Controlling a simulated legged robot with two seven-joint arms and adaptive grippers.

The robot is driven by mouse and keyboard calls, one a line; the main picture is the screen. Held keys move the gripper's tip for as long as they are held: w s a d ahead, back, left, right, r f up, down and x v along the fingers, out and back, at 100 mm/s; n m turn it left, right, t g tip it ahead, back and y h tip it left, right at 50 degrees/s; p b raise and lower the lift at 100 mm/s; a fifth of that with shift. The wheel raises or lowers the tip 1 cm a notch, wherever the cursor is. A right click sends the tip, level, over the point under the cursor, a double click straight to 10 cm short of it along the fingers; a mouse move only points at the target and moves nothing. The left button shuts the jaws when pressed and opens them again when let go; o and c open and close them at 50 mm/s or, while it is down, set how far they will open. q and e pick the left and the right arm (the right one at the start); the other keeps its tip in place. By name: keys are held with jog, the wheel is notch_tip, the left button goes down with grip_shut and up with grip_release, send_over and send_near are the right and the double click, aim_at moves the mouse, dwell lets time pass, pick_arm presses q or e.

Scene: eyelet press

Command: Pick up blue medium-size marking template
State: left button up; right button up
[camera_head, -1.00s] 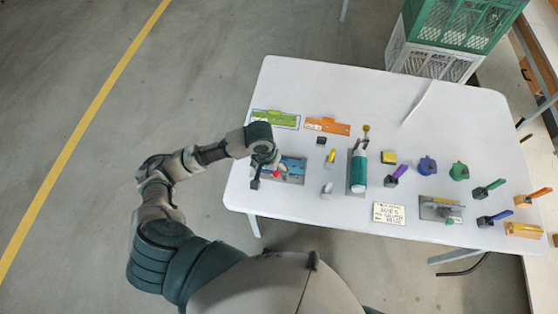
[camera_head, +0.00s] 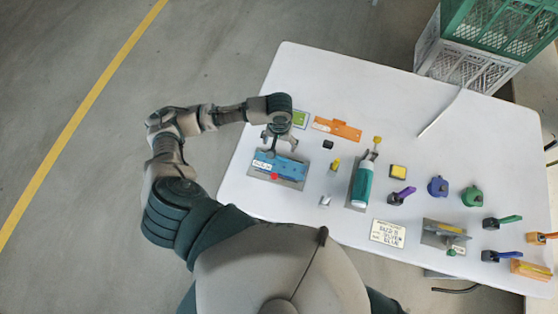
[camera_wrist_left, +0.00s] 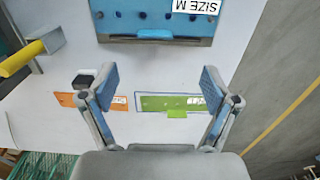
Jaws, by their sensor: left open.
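The blue template (camera_head: 287,165) lies on a grey tray (camera_head: 290,184) at the left of the white table, with a white label and a red spot at its front edge. In the left wrist view, the blue template (camera_wrist_left: 155,34) is at the top edge, partly cut off, with a label reading "SIZE M". My left gripper (camera_head: 279,139) hangs above the far edge of the blue template, open and empty. My right gripper is not in view.
A green template (camera_wrist_left: 170,103) and an orange template (camera_head: 337,128) lie behind the blue one. A teal-handled tool (camera_head: 362,182), a yellow block (camera_head: 398,172) and several coloured stamps stand to the right. Crates (camera_head: 470,60) stand beyond the table's far right.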

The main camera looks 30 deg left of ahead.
pick_arm(q)
send_over(281, 157)
notch_tip(281, 157, down, 5)
jog(key=shift+w, duration=0.15)
notch_tip(281, 157, down, 4)
jog(key=shift+f+b, duration=0.25)
jog(key=shift+b, duration=0.05)
jog(key=shift+a+f, duration=0.15)
jog(key=shift+f, duration=0.25)
jog(key=shift+d+r, duration=0.1)
jog(key=shift+d, duration=0.1)
jog(key=c, duration=1.2)
